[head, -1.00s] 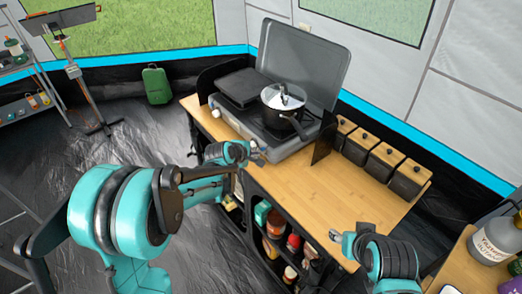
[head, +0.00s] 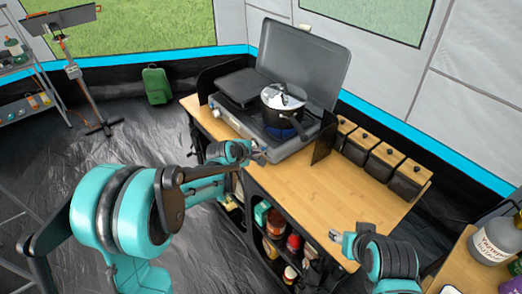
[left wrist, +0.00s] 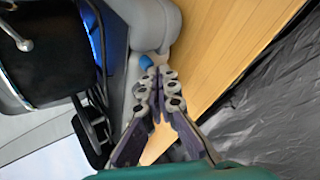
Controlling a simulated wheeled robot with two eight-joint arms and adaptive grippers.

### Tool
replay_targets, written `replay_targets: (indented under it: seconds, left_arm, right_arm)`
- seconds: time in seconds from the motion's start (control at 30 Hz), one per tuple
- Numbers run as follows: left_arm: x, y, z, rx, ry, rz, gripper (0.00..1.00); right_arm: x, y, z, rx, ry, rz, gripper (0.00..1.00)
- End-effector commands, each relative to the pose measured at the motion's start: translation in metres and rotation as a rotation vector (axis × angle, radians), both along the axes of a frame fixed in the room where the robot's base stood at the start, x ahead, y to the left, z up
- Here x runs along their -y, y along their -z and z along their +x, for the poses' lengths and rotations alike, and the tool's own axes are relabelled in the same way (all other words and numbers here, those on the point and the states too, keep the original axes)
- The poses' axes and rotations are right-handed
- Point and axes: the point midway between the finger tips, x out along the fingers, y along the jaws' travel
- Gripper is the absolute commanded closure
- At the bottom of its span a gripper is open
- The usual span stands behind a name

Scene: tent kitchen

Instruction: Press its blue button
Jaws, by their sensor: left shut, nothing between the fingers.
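A grey camping stove (head: 262,128) with its lid raised stands on the wooden counter. A black pot with a glass lid (head: 284,98) sits on its right burner, and a blue glow (head: 283,133) shows under it. In the left wrist view, a small blue button (left wrist: 146,62) is on the stove's grey front edge. My left gripper (head: 262,155) is at the stove's front, its shut, empty fingertips (left wrist: 157,77) right by the button. I cannot tell if they touch. The button is not clear in the head view. My right gripper (head: 335,235) is over the counter's front, its jaws unclear.
Several dark canisters with wooden lids (head: 387,163) line the back right of the counter (head: 345,190). Shelves below hold bottles (head: 293,243). A side table with a large bottle (head: 495,240) is at the right. The counter's middle is clear.

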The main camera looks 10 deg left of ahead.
Motion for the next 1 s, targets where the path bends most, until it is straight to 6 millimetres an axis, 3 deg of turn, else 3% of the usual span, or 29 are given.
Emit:
replay_targets:
  seconds: [0.63,1.0]
  left_arm:
    - [-0.012,0.000,-0.012,0.000,-0.001,-0.001,1.00]
    - [-0.037,0.000,-0.037,-0.001,-0.002,-0.001,1.00]
  right_arm:
    - [0.000,0.001,0.000,0.000,0.000,0.000,0.50]
    - [0.000,0.001,0.000,0.000,0.000,0.000,0.50]
